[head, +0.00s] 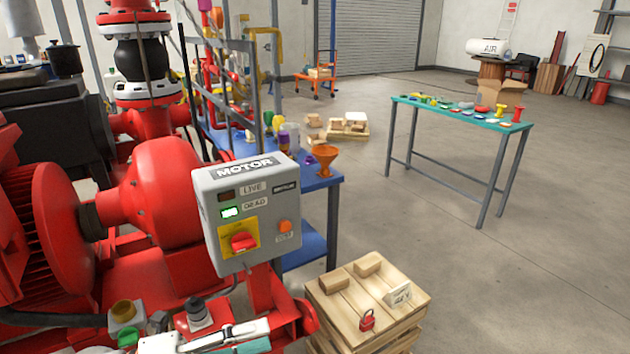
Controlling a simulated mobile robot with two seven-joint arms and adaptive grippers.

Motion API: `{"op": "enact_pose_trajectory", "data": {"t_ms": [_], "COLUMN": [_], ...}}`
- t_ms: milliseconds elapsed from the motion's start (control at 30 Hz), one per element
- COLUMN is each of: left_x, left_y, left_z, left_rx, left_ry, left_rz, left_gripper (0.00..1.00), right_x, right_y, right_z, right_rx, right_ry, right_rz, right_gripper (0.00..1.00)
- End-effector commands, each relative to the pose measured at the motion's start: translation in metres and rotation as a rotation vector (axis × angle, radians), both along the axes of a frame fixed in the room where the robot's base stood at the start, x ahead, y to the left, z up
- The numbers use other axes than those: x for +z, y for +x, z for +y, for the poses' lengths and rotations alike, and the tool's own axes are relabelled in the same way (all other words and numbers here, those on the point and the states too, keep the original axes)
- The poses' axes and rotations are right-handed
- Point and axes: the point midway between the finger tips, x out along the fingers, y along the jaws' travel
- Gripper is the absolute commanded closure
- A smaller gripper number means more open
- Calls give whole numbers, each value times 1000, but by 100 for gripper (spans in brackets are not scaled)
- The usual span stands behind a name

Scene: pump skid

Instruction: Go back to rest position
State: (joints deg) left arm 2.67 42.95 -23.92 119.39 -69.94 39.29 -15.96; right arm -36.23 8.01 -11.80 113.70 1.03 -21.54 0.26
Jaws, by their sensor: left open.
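My left gripper (262,337) shows at the bottom edge, left of centre, low in front of the red pump skid. It is open, and I see nothing between its fingers. The grey motor control box (247,209) stands just above it, with a green lit window by the DEAD label, a red rotary switch (243,241) on a yellow plate and an orange button (285,226). The gripper is apart from the switch. My right gripper is not in view.
The red motor and pump (165,190) fill the left side. A wooden crate (340,308) with a red padlock (367,320), wooden blocks and a small tag stands right of the gripper. A blue bench (325,183) is behind the box. Open floor lies right, before a teal-topped table (450,110).

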Motion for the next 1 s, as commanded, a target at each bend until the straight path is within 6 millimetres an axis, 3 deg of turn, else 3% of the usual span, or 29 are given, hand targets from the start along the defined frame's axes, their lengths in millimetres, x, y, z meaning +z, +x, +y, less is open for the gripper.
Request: {"op": "enact_pose_trajectory", "data": {"t_ms": [67, 167, 267, 300, 367, 500, 600, 700, 800, 1000], "left_x": [0, -21, -65, -89, -127, -206, -247, -273, -286, -291], "left_y": [12, 29, 35, 32, 21, -22, -56, -83, -98, -104], "left_z": [4, 24, 51, 63, 77, 95, 98, 98, 96, 96], "left_rx": [140, 338, 545, 633, 755, 983, 1096, 1172, 1212, 1225], "left_ry": [-190, -404, -589, -655, -742, -880, -940, -974, -992, -998], "left_rz": [163, 392, 644, 751, 908, 1214, 1380, 1493, 1555, 1579], "left_gripper": [48, 48, 48, 48, 48, 48, 48, 48, 48, 48], "right_x": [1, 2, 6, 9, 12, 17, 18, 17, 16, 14], "right_y": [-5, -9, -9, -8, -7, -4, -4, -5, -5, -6], "right_z": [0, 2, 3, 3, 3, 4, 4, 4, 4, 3], "right_rx": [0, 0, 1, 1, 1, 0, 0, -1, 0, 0], "right_ry": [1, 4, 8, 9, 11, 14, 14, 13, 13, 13], "right_rz": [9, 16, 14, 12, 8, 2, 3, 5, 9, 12], "right_gripper": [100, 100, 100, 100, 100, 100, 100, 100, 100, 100]}}
